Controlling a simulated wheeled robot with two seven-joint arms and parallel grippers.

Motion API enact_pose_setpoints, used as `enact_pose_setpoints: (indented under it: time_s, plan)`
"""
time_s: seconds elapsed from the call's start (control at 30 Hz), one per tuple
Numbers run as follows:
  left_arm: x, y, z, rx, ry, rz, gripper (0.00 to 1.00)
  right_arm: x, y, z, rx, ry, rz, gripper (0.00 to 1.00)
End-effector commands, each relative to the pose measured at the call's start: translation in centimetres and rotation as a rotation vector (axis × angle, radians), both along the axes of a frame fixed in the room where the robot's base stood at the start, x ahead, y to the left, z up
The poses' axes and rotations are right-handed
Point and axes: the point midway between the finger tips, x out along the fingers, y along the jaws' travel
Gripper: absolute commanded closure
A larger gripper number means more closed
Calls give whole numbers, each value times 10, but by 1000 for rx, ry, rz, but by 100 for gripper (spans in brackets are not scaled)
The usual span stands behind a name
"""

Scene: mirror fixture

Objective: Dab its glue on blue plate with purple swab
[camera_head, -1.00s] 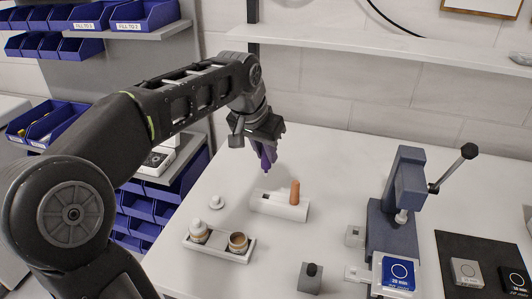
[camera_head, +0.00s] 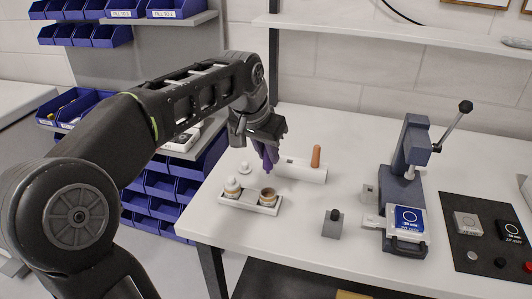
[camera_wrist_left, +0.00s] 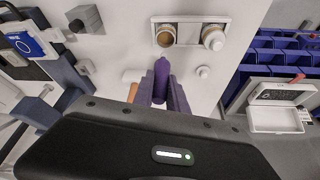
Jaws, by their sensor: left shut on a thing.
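My left gripper (camera_head: 268,142) is shut on the purple swab (camera_head: 270,158), which hangs tip down. The swab also shows in the left wrist view (camera_wrist_left: 161,80). In the head view its tip is above and behind the open glue jar (camera_head: 268,196), apart from it. That jar stands in a white tray (camera_head: 237,203) beside a capped jar (camera_head: 232,187); the open jar shows a brown inside in the wrist view (camera_wrist_left: 166,36). The blue plate (camera_head: 408,220), with a white ring mark, sits at the grey press (camera_head: 404,180) on the right. My right gripper is not in view.
A white holder (camera_head: 298,171) carries an orange-handled swab (camera_head: 316,156). A loose white lid (camera_head: 245,168) lies behind the tray. A grey block with a black knob (camera_head: 332,225) stands between tray and press. A black mat (camera_head: 483,225) with other plates lies right.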

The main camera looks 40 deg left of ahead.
Motion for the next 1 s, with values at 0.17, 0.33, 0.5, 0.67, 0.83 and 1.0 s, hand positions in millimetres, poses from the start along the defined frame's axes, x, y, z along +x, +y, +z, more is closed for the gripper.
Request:
enact_pose_setpoints:
  time_s: [0.17, 0.33, 0.5, 0.67, 0.83, 1.0]
  plan:
    - [0, 0, 0, 0, 0, -1, 100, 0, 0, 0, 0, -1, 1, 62]
    - [0, 0, -3, 0, 1, 0, 100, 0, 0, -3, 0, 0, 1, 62]
    - [0, 0, -15, 0, 1, 0, 100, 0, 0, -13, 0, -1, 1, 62]
    - [-1, 0, -32, 0, 2, 0, 100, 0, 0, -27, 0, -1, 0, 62]
    - [0, 0, -49, 0, 1, -1, 100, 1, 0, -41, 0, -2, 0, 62]
    - [0, 0, -58, 0, 0, -1, 100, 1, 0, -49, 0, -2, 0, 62]
